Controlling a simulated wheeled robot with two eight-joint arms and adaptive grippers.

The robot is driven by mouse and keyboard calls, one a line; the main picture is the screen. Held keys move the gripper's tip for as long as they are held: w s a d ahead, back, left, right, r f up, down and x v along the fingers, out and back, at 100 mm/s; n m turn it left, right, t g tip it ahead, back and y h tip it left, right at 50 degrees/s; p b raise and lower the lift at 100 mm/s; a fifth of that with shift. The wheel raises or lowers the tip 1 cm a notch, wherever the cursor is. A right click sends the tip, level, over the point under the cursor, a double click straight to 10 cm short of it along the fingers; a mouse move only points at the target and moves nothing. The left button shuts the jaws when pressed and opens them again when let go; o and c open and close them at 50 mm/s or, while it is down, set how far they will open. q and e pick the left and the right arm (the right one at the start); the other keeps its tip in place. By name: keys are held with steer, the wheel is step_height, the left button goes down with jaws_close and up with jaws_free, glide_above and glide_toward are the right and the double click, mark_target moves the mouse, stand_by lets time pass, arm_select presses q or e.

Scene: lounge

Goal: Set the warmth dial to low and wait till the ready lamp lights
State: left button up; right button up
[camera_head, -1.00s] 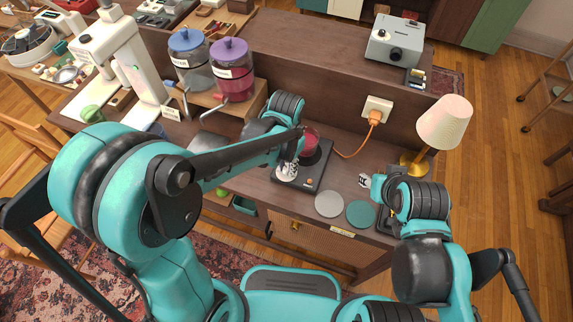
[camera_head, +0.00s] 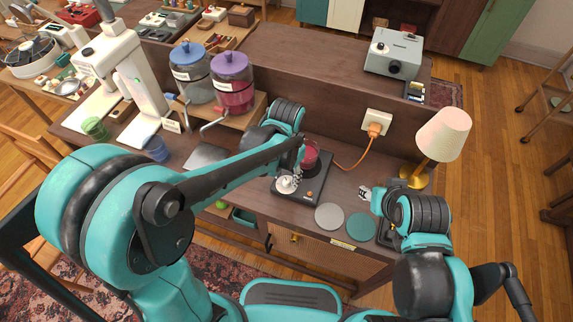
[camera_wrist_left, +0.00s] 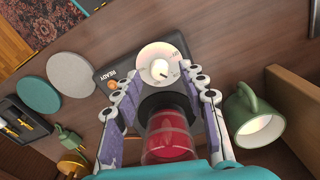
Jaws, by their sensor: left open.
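The black warmer (camera_head: 318,187) stands on the wooden counter with a red jar (camera_head: 311,156) on its round plate. The red jar (camera_wrist_left: 170,135) also shows between my left fingers in the left wrist view. The white warmth dial (camera_wrist_left: 160,52) is just beyond the fingertips; its marks are too small to read. The ready lamp (camera_wrist_left: 112,87), beside the word READY, looks orange-brown; I cannot tell if it is lit. My left gripper (camera_wrist_left: 160,78) is open, its fingers spread near the dial. My right gripper (camera_head: 366,193) hangs over the counter's right side, its jaws unclear.
A grey disc (camera_head: 329,216) and a teal disc (camera_head: 360,227) lie right of the warmer. A lamp (camera_head: 443,135) and a plugged-in orange cord (camera_head: 375,128) are behind. A green mug (camera_wrist_left: 255,115) stands near my left gripper. Two drink jars (camera_head: 232,85) stand at the back left.

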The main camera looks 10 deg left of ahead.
mark_target(286, 181)
arm_select(q)
step_height(286, 181, up, 11)
steer(key=shift+f, duration=0.2)
stand_by(0.5)
steer(key=s+a+n+t, duration=0.5)
steer(key=s+a+t, duration=0.2)
steer(key=a, duration=0.6)
steer(key=shift+s+a+f+n, duration=0.15)
steer(key=shift+s+f+n, duration=0.25)
steer(key=shift+s, duration=0.35)
stand_by(1.3)
